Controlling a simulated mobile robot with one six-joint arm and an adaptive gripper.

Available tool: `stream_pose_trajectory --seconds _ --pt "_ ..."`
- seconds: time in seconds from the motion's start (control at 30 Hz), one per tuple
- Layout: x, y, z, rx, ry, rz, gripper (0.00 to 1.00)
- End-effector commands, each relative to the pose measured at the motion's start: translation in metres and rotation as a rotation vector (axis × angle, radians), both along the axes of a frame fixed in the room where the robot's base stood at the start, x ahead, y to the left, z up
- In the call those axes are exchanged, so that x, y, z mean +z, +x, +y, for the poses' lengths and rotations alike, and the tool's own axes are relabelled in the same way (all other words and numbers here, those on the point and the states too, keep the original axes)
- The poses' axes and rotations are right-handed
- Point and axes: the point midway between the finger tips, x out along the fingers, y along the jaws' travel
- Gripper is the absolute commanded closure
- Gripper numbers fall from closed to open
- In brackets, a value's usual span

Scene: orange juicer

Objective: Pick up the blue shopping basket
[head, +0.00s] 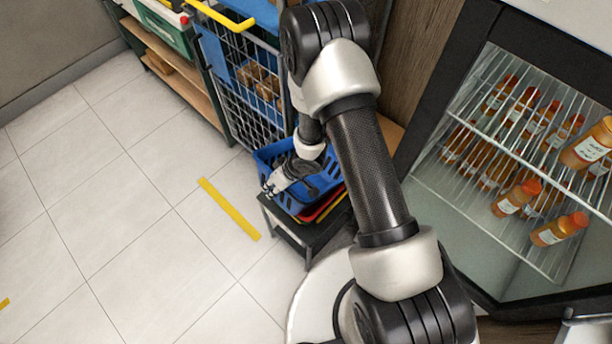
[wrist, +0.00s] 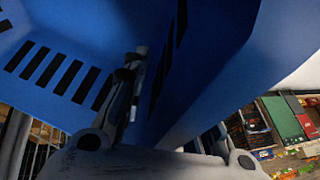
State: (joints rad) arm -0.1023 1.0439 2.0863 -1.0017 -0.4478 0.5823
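The blue shopping basket (head: 270,156) sits on a small dark stand in the head view, partly hidden by my arm. My gripper (head: 271,187) is at the basket's near-left rim. In the wrist view the blue basket (wrist: 225,50) fills most of the picture, with its slotted wall at the left. One finger shows in front of a blue wall, and the other is mostly hidden behind it, so the wall appears to lie between them. I cannot tell whether the fingers press on it.
The low dark stand (head: 292,232) also bears red and yellow items beside the basket. A wire cage (head: 247,85) with goods stands behind. An open fridge (head: 470,190) with orange bottles is at the right. Tiled floor (head: 110,200) at the left is free, with a yellow strip (head: 228,208).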

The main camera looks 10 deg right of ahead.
Motion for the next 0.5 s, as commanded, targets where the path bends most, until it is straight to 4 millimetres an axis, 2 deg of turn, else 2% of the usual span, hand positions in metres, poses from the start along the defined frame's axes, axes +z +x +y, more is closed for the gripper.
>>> stream_pose_trajectory --seconds 0.03,0.27,0.5 --pt "-0.0049 0.0014 0.0021 0.001 0.000 -0.001 0.74" --pt "-0.0037 0.0020 0.0022 -0.002 0.000 -0.001 0.75" --pt "-0.0037 0.0018 0.0021 -0.002 0.000 -0.001 0.91"
